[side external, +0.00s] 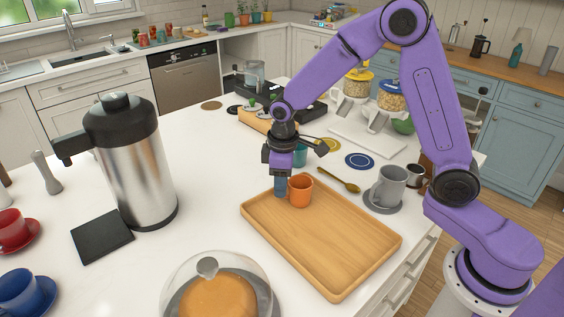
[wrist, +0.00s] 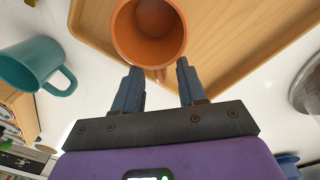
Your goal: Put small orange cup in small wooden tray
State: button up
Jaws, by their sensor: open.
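The small orange cup (side external: 300,190) appears upright inside the wooden tray (side external: 345,262), by its back-left edge. In the wrist view I look into the empty orange cup (wrist: 148,32), which covers part of the tray's corner (wrist: 92,30). My gripper (side external: 280,187) is at the tray's back-left edge, just left of the cup. In the wrist view my gripper (wrist: 159,70) is open, its fingertips on either side of the cup's handle. I cannot tell whether a finger touches the cup. The cup's base is hidden in the wrist view.
A teal cup (wrist: 35,66) stands behind my gripper. A wooden spoon (side external: 338,179) and a grey mug (side external: 391,184) on a saucer lie beyond the tray. A glass-domed cake (side external: 216,290) and a steel flask (side external: 140,165) stand to the left. Most of the tray is bare.

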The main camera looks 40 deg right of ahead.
notch_tip(320, 180, up, 11)
jog(key=s+d+f+n, duration=0.1)
jog(key=s+d+n, duration=0.1)
jog(key=s, duration=1.2)
jog(key=s+d+f+n, duration=0.2)
jog(key=s, duration=1.3)
jog(key=shift+s+d+g+y, duration=0.3)
jog(key=shift+d, duration=0.05)
